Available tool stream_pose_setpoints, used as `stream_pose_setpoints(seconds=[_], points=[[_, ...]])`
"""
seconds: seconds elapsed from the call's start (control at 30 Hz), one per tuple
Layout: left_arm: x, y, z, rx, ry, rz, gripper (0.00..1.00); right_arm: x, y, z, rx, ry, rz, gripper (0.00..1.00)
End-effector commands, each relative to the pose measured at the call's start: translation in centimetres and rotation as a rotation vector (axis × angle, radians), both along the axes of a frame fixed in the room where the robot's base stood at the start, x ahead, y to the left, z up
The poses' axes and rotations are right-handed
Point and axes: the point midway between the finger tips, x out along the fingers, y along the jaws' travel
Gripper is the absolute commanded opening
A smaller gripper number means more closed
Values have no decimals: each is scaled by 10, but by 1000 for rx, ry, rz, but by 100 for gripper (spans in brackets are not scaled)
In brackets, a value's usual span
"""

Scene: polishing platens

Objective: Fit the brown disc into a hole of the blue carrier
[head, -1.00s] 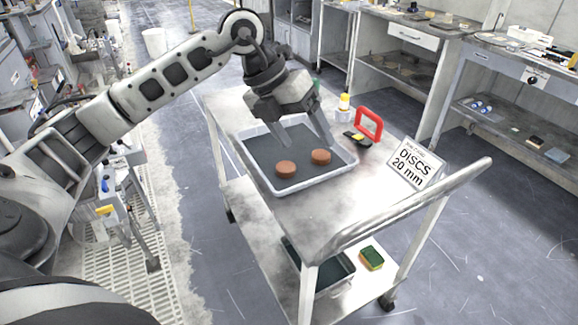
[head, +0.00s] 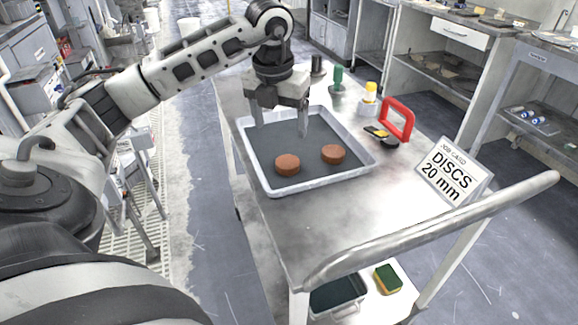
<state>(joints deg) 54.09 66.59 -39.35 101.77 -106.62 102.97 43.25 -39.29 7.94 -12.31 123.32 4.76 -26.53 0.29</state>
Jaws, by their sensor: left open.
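Two brown discs lie flat in a shallow white-rimmed tray (head: 325,181) with a dark floor, on top of a metal cart. One disc (head: 287,165) is at the left and nearer; the other disc (head: 333,154) is to its right and a little farther. My left gripper (head: 281,136) is above the far part of the tray, pointing down, its two fingers spread with nothing between them. It looks apart from both discs. My right gripper is not in view. I see no blue carrier in this view.
On the cart top stand a red handle-shaped frame (head: 397,120), a yellow-capped bottle (head: 370,100), a green-topped item (head: 338,78) and a sign reading "DISCS 20 mm" (head: 452,172). The cart's push rail (head: 430,232) runs along the near side. The near cart top is clear.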

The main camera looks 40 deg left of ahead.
Motion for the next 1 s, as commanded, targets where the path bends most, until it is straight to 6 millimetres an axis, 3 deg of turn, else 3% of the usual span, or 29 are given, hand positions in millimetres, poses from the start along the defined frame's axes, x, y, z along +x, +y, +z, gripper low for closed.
stream_pose_setpoints(seconds=[0.2,0.47,0.8,1.0], points=[[6,1,-42,-2,3,-1,76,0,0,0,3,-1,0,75],[10,1,-60,-1,2,-1,76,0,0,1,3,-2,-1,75],[22,1,-103,-2,0,-1,76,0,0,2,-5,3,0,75],[22,2,-106,0,-1,-1,76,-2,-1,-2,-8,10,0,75]])
